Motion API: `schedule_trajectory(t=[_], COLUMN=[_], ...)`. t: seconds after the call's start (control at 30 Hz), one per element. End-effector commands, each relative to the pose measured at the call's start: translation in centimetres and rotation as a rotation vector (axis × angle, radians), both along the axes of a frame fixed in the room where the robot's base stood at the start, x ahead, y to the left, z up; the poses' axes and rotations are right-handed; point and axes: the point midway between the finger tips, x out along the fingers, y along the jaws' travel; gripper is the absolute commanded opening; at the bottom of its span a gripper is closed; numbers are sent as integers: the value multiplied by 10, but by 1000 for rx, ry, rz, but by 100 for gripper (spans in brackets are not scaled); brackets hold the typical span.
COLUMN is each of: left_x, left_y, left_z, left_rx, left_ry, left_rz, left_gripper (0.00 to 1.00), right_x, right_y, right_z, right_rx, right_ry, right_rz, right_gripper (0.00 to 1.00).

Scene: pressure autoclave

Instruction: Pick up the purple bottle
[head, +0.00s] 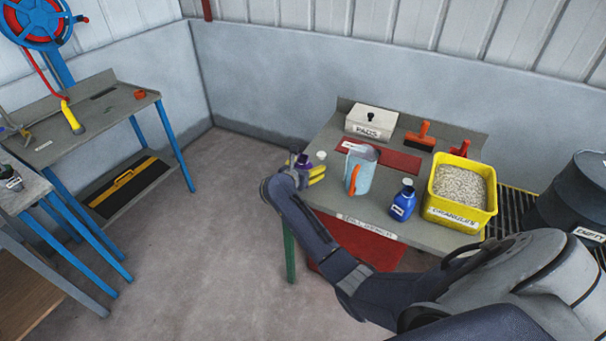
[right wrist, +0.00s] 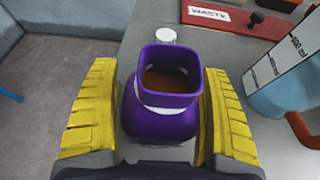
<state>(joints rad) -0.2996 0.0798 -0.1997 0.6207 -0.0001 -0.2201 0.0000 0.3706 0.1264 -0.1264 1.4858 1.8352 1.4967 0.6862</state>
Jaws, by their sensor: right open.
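The purple bottle (right wrist: 160,122) stands upright on the grey table, its square mouth open and brownish inside. In the head view the purple bottle (head: 303,160) is partly hidden by my right gripper (head: 311,173), at the table's left edge. In the right wrist view my right gripper (right wrist: 160,75) is open, with one yellow finger on each side of the bottle. A narrow gap shows on the left; whether the right finger touches it I cannot tell. My left gripper is not in view.
A white-capped item (right wrist: 166,35) stands just behind the bottle. A measuring jug (head: 361,170) with an orange handle, a blue bottle (head: 403,200) and a yellow granules bin (head: 459,190) stand to the right. A pads box (head: 371,121) is at the back.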

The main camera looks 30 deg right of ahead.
Motion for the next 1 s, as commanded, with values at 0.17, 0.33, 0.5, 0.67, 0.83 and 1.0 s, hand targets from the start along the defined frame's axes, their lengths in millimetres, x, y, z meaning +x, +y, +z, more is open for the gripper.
schedule_trajectory(t=[0.17, 0.33, 0.5, 0.67, 0.83, 1.0], left_x=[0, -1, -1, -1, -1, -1], left_y=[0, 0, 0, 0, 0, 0], left_z=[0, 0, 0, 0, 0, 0], left_rx=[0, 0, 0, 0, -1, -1], left_ry=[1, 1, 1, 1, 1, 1], left_rz=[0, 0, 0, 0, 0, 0], left_gripper=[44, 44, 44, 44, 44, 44], right_x=[0, 0, 0, 0, 0, 0], right_y=[0, 0, 0, 0, 0, 1], right_z=[0, 0, 0, 0, 1, 4], right_rx=[0, 0, 0, 0, -2, -1], right_ry=[0, 0, 0, 0, -1, -2], right_rz=[0, 0, 0, 0, 0, 1], right_gripper=[69, 49, 29, 11, 10, 10])
